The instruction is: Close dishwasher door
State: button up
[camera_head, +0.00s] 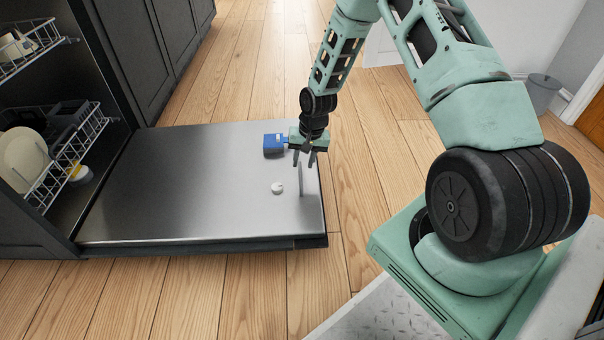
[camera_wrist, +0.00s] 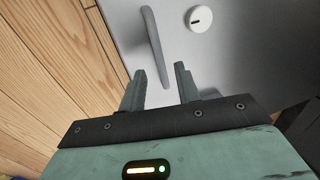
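The dishwasher door (camera_head: 200,185) is folded down flat, its grey inner face up, just above the wood floor. My gripper (camera_head: 304,163) is over the door's outer part, close to the handle. In the wrist view my gripper (camera_wrist: 160,70) has its two fingers apart with nothing held. The curved grey handle (camera_wrist: 153,45) lies just beyond the fingertips, roughly in line with the gap. I cannot tell whether they touch. The knob (camera_wrist: 200,18) is to its right.
The dishwasher's upper rack (camera_head: 30,48) and lower rack (camera_head: 65,155) with dishes sit inside the opening at left. Dark cabinets (camera_head: 150,40) stand behind the door. A grey bin (camera_head: 543,92) is far right. Wood floor (camera_head: 250,75) is clear around the door.

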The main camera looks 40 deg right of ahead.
aim_at(301, 172)
jog(key=shift+w+a+f+b, duration=0.15)
jog(key=shift+f+b, duration=0.15)
jog(key=shift+f, duration=0.5)
jog(key=shift+a+f+b, duration=0.1)
jog(key=shift+f+b, duration=0.15)
jog(key=shift+f, duration=0.55)
